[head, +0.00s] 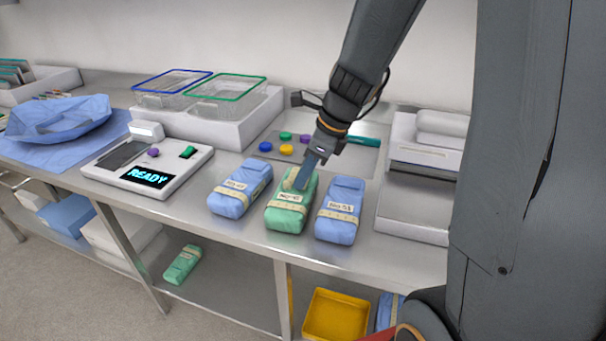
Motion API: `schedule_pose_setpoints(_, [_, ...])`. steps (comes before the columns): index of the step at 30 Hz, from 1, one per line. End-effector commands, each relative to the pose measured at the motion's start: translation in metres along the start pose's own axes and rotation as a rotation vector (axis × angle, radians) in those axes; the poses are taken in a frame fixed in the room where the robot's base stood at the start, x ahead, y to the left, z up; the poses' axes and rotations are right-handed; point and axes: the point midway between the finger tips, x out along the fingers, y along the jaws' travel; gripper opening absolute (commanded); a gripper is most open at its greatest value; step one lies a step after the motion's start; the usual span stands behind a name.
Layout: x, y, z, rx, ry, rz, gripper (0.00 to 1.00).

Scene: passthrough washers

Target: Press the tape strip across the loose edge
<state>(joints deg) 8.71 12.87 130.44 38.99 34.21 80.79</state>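A green wrapped pack (286,221) lies on the steel counter (366,262) between two blue wrapped packs, one at left (229,205) and one at right (337,230). A pale tape strip with markings (287,206) runs across the green pack, below a small white label. Another pale patch shows near its top, beside my gripper. I cannot tell whether any edge of the wrap is loose. My gripper (304,178) points down at the upper part of the green pack and seems to touch it. Its fingertips are too small to tell open from shut.
A white device reading READY (148,178) stands left, with wire baskets (210,93) behind. Coloured discs (285,149) lie on a grey mat behind the packs. A white-topped machine (415,185) stands right. A yellow bin (336,315) and another green pack (182,265) sit below.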

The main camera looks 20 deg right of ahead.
Motion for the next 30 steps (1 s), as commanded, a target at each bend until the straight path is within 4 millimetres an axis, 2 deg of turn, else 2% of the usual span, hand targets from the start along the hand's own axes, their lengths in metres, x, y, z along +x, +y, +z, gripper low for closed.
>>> schedule_pose_setpoints(10, [0.000, 0.000, 0.000, 0.000, 0.000, 0.000, 0.00])
schedule_pose_setpoints(15, [0.000, 0.000, 0.000, 0.000, 0.000, 0.000, 0.25])
schedule_pose_setpoints(24, [-0.002, 0.000, 0.000, 0.000, -0.001, 0.000, 0.25])
schedule_pose_setpoints(30, [-0.027, -0.001, 0.001, -0.001, -0.002, -0.004, 0.25])
